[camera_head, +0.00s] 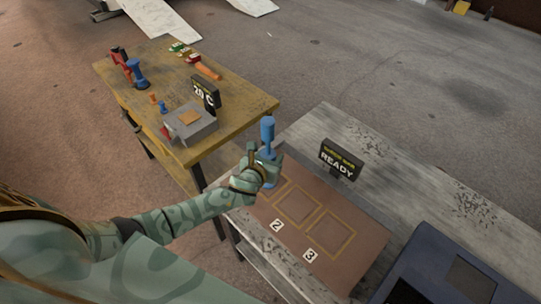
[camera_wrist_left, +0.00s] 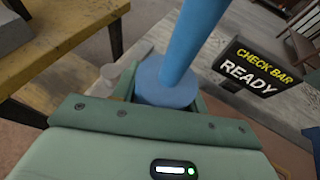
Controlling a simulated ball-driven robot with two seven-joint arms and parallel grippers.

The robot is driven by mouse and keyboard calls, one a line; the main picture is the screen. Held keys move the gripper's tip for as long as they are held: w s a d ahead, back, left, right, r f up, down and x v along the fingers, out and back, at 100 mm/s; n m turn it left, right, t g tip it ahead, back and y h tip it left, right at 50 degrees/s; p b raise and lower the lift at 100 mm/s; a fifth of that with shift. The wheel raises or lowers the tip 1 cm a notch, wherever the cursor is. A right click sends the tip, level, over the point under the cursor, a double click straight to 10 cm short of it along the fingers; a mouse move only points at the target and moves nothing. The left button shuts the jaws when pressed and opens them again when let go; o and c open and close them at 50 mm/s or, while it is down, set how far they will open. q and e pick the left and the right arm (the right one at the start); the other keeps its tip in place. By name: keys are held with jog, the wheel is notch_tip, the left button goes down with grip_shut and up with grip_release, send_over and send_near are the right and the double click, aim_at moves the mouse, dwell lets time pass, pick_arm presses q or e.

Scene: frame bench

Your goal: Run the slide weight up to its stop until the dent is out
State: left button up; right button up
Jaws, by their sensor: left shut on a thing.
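My left gripper (camera_head: 262,172) is shut on an upright blue tool (camera_head: 267,130), over the left end of the brown panel (camera_head: 345,210). The tool has a thick top and a narrower part below it. In the left wrist view, the blue tool (camera_wrist_left: 190,45) rises from a wide round collar at the jaws; which part is the slide weight I cannot tell. The panel has yellow square outlines, with tags 2 (camera_head: 277,225) and 3 (camera_head: 310,255). No dent can be made out; the tool's foot is mostly hidden by the hand. My right gripper is not in view.
A sign reading CHECK BAR READY (camera_head: 341,158) stands behind the panel on the grey bench (camera_head: 440,185). A dark blue case (camera_head: 445,270) is at the right. A yellow table (camera_head: 240,103) at the left holds a grey device (camera_head: 190,132) and several tools.

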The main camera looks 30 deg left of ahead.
pick_arm(q)
jog(key=shift+f+b, duration=1.25)
jog(key=shift+f, duration=0.4)
jog(key=o, duration=0.9)
jog(key=shift+f, duration=0.15)
jog(key=shift+c, duration=0.2)
jog(key=o, duration=0.5)
